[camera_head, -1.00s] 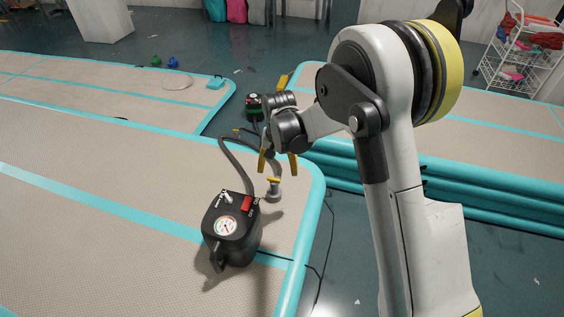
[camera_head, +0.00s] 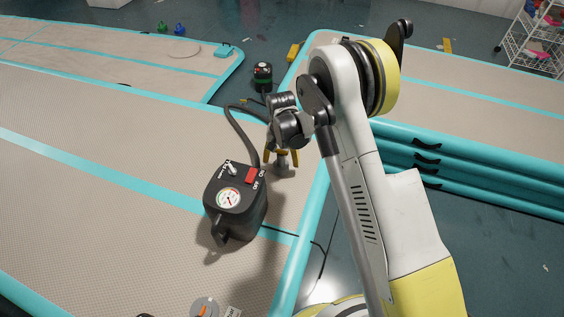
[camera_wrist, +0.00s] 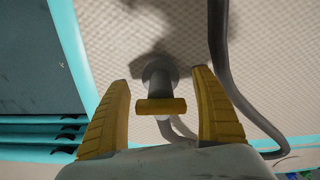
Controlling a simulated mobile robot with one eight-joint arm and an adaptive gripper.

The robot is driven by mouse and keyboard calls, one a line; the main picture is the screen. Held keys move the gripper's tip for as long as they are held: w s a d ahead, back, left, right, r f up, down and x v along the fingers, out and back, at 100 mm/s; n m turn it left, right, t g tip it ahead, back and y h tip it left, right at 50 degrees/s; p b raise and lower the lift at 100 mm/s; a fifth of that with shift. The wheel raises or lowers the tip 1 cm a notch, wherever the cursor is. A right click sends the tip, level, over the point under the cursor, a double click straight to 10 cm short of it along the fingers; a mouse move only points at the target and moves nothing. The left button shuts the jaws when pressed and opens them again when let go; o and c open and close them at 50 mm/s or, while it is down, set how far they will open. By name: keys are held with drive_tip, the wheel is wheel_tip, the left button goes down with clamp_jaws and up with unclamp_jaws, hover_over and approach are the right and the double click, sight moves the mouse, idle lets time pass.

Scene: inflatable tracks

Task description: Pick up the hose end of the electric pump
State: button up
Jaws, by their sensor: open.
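The black electric pump (camera_head: 235,205), with a round gauge and a red switch, stands on the beige inflatable track. Its dark hose (camera_head: 238,124) arches up from the back of the pump and runs behind my gripper. The hose end, a grey fitting with a yellow crosspiece, stands near the track's edge, partly hidden by my gripper (camera_head: 281,157) in the head view. In the wrist view my open yellow fingers (camera_wrist: 160,84) are on either side of the hose end (camera_wrist: 160,106), with a gap to the crosspiece on both sides.
The turquoise edge (camera_head: 310,210) of the track lies just right of the hose end. A second dark pump (camera_head: 263,76) stands on the floor behind. Another stacked track (camera_head: 470,90) is at right, and a wire cart (camera_head: 535,40) stands at the far right.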

wheel_tip(320, 180, down, 2)
drive_tip(key=shift+f+b, duration=0.25)
drive_tip(key=shift+b, duration=0.05)
drive_tip(key=shift+r, duration=0.15)
drive_tip(key=c, duration=1.3)
drive_tip(key=shift+r, duration=0.1)
